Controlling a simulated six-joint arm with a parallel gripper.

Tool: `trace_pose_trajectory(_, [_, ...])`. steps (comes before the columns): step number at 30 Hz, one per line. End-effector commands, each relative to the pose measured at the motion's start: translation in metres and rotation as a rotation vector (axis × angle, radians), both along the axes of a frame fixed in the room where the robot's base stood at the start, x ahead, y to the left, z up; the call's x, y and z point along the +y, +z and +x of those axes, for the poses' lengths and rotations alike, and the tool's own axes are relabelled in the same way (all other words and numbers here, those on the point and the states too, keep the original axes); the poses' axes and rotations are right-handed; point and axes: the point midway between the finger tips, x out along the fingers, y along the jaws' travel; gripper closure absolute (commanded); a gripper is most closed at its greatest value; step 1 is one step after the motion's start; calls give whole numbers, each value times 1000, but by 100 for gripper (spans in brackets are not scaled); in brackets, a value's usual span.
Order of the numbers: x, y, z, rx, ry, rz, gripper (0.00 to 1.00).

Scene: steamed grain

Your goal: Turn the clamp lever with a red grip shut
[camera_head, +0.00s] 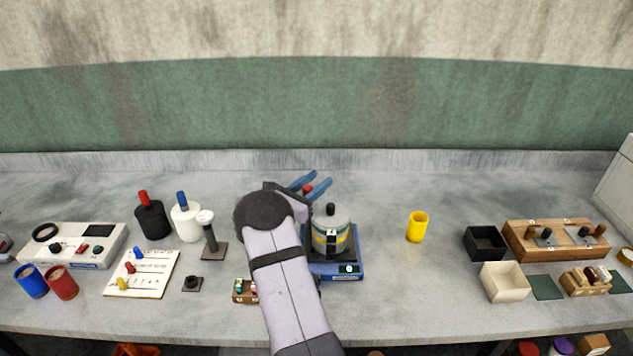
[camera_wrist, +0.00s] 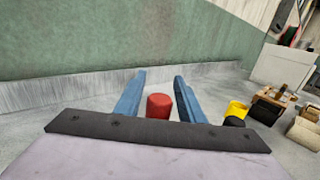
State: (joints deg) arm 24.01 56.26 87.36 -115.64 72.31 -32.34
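The red grip (camera_head: 307,188) of the clamp lever shows as a small red tip between the blue fingers of my gripper (camera_head: 311,181), behind and left of a lidded pot. In the wrist view, the red grip (camera_wrist: 158,105) is a rounded red cylinder standing between the two fingers of my gripper (camera_wrist: 161,73). A finger lies on each side of it, with narrow gaps seen, so my gripper looks open around it. The rest of the lever is hidden by my arm and wrist, so its angle cannot be told.
The pot (camera_head: 331,232) with a black knob stands on a blue device (camera_head: 338,270) close right of my wrist. A yellow cup (camera_head: 417,227) stands farther right. Black (camera_head: 151,220) and white (camera_head: 187,222) bottles stand left. The bench is clear around the cup.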

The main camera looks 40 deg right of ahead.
Motion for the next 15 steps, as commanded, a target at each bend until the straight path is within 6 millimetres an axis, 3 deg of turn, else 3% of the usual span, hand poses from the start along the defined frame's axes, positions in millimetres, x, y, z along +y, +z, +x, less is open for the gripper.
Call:
trace_pose_trajectory(1, [0, 0, 0, 0, 0, 0, 78])
trace_pose_trajectory(4, [0, 0, 0, 0, 0, 0, 100])
trace_pose_trajectory(15, [0, -2, -1, -2, -39, -1, 100])
